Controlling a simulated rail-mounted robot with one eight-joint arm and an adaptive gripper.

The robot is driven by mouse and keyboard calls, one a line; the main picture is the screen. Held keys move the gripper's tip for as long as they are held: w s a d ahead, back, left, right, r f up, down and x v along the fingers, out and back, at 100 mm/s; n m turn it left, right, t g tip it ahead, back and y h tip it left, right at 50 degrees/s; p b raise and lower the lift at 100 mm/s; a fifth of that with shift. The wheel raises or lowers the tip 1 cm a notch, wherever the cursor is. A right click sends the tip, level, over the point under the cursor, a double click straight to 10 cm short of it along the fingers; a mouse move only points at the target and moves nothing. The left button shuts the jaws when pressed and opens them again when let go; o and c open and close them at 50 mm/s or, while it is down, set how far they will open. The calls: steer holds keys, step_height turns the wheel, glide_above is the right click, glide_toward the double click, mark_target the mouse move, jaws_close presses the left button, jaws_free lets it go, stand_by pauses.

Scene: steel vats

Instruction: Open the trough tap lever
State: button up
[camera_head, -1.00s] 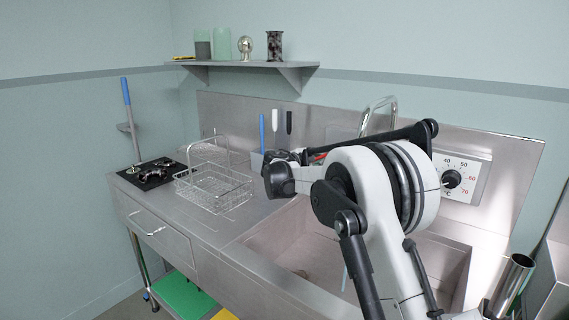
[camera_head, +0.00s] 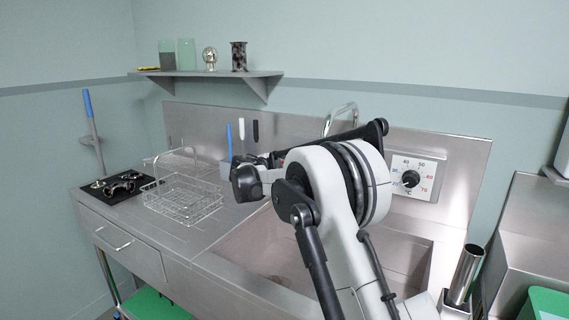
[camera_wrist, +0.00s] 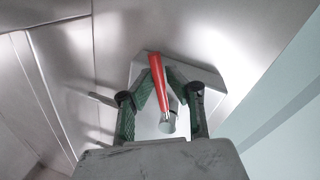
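The red tap lever (camera_wrist: 157,80) stands up in the middle of the wrist view, with a round metal fitting (camera_wrist: 168,123) at its lower end. My gripper (camera_wrist: 160,77) has its two green-padded fingers on either side of the lever. The fingertips lean in close and appear to press on it from both sides. In the head view my arm hides the lever and most of my gripper. The curved spout (camera_head: 341,117) rises behind my arm, over the steel trough (camera_head: 255,255).
A wire basket (camera_head: 183,199) and a black mat (camera_head: 112,188) with metal parts are on the counter to the left. A temperature dial (camera_head: 411,178) is on the backsplash to the right. A shelf (camera_head: 215,74) hangs above. A steel cylinder (camera_head: 465,272) stands at the right.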

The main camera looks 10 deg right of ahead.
steer(key=shift+o, duration=1.4)
steer(key=v, duration=1.2)
steer(key=shift+w+r, duration=0.1)
